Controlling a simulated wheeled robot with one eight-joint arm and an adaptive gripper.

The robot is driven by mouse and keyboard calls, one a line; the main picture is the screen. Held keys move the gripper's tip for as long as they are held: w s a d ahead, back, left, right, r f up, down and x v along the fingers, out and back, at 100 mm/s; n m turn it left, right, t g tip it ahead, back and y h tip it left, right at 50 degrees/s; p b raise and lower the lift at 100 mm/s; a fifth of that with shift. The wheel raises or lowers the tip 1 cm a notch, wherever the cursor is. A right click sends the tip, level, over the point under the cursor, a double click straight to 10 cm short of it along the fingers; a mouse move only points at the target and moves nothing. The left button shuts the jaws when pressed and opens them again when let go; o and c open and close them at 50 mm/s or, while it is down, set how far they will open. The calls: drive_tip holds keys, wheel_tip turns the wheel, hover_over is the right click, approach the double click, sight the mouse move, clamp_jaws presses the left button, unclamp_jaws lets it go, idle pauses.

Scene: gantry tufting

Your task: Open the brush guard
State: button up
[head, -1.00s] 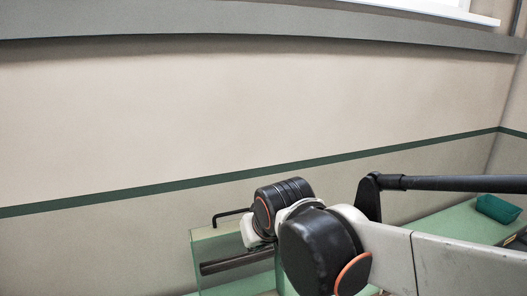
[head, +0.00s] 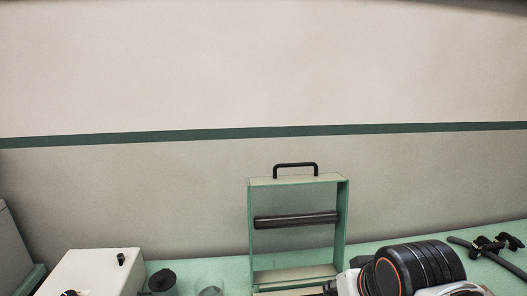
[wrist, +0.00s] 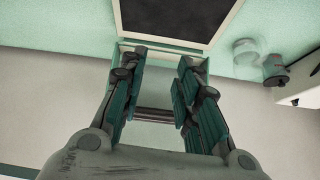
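A pale green upright frame (head: 341,225) with a black handle (head: 295,165) on top stands on the green bench in the head view. A dark horizontal roller (head: 296,220) spans its opening. This frame seems to be the brush guard, but I cannot tell which part swings. In the wrist view my gripper (wrist: 160,72) is open, with its teal-padded fingers apart and nothing held. The roller (wrist: 153,115) shows between the fingers, beyond them. The handle is not visible in the wrist view. In the head view my gripper is hidden.
A white box (head: 95,272) with a black knob, a dark lidded jar (head: 162,280) and a clear glass (head: 209,285) stand left of the frame. Black clamps (head: 490,243) lie at the right. A dark panel with a pale border (wrist: 178,15) shows in the wrist view.

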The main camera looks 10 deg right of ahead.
drive_tip(key=w+a+r+m+g+p, duration=0.2)
drive_tip(key=w+r+m+g+p, duration=0.3)
drive_tip(key=w+r+m+p, duration=1.25)
drive_tip(key=w+r+g+p, duration=0.2)
drive_tip(key=w+r+p, duration=0.6)
drive_tip(key=w+r, duration=0.5)
drive_tip(key=f, duration=0.5)
drive_tip(key=w+f+p, duration=0.1)
drive_tip(key=f, duration=0.4)
drive_tip(key=w+f, duration=0.1)
drive_tip(key=f, duration=0.4)
drive_tip(key=shift+w+a+f, duration=0.1)
drive_tip(key=shift+a, duration=0.15)
drive_tip(key=shift+c, duration=0.4)
clamp_jaws()
